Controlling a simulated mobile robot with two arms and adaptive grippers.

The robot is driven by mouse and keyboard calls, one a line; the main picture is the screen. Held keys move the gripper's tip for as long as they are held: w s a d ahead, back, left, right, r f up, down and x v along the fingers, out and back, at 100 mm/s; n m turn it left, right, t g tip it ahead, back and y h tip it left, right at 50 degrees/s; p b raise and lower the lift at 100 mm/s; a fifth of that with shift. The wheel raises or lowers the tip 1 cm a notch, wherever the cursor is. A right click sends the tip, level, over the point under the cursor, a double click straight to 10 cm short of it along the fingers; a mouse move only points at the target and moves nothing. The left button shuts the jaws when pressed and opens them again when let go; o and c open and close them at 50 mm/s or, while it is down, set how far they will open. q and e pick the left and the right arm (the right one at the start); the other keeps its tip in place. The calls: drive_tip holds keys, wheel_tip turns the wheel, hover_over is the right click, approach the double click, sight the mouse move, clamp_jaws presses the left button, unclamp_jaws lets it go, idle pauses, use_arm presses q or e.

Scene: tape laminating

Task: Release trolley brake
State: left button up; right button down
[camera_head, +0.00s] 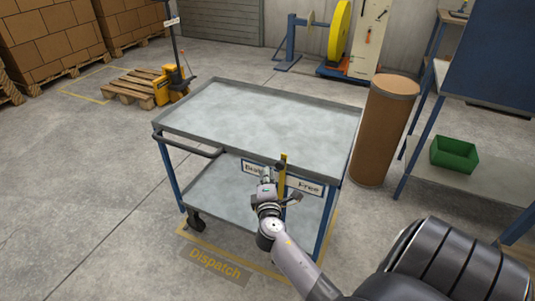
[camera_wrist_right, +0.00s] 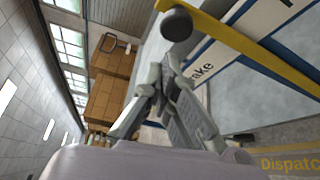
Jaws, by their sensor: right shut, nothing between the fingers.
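The trolley (camera_head: 260,112) is a grey two-deck cart with blue legs, standing in the middle of the head view. A yellow brake lever (camera_head: 283,172) stands roughly upright at its near side, in front of a sign plate (camera_head: 304,186) reading "Brake" at left and "Free" at right. My right gripper (camera_head: 266,174) is at the Brake side, just left of the lever. In the right wrist view the lever (camera_wrist_right: 262,50) runs diagonally, with a dark round knob (camera_wrist_right: 177,25). My gripper's shut, empty fingers (camera_wrist_right: 163,78) are close to the knob; contact is unclear. My left gripper is not in view.
A black push handle (camera_head: 190,148) sticks out at the trolley's left end. A brown drum (camera_head: 384,130) stands close to its right end, beside a bench with a green bin (camera_head: 454,154). A yellow pallet truck (camera_head: 172,82) is behind left.

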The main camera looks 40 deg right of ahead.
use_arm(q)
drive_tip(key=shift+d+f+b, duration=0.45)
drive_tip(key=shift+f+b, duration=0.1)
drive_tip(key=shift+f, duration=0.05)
use_arm(e)
drive_tip(key=v, duration=0.8)
drive_tip(key=shift+s+f, duration=0.3)
drive_tip(key=shift+s, duration=0.15)
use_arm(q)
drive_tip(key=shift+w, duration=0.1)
use_arm(e)
drive_tip(key=shift+a, duration=0.1)
